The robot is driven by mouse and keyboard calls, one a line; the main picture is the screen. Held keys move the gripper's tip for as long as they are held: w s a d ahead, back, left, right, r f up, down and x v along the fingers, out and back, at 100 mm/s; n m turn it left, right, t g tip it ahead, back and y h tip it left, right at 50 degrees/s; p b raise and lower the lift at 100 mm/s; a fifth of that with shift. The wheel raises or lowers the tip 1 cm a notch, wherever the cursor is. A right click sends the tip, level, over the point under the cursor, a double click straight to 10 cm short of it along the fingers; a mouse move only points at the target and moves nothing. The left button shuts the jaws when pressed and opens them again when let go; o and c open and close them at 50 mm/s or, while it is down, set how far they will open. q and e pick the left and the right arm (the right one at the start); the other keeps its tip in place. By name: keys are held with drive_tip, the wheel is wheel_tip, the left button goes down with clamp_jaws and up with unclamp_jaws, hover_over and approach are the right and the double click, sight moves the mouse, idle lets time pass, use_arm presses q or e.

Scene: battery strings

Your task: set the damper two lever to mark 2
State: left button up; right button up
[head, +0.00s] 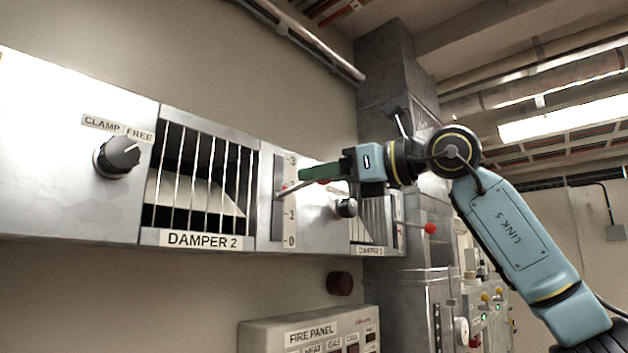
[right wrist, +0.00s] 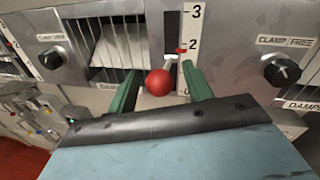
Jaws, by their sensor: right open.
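The damper two lever (head: 296,186) is a pale rod with a red knob, coming out of a slot beside a 0-to-3 scale (head: 290,203). Its root sits between marks 1 and 2, closer to 2. In the right wrist view the red knob (right wrist: 159,82) lies between the green fingers of my right gripper (right wrist: 160,92), which are open on either side of it. A small red tick (right wrist: 181,50) shows near mark 2; the finger hides mark 1. In the head view my right gripper (head: 318,173) covers most of the knob. My left gripper is out of view.
The damper two clamp knob (head: 117,156) points toward FREE, left of the barred opening (head: 200,185). To the right are another clamp knob (head: 346,208) and a second red-knobbed lever (head: 430,228). A fire panel (head: 310,332) sits below.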

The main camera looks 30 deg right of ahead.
drive_tip(key=b+v, duration=0.2)
drive_tip(key=v, duration=0.9)
drive_tip(key=shift+s, duration=0.1)
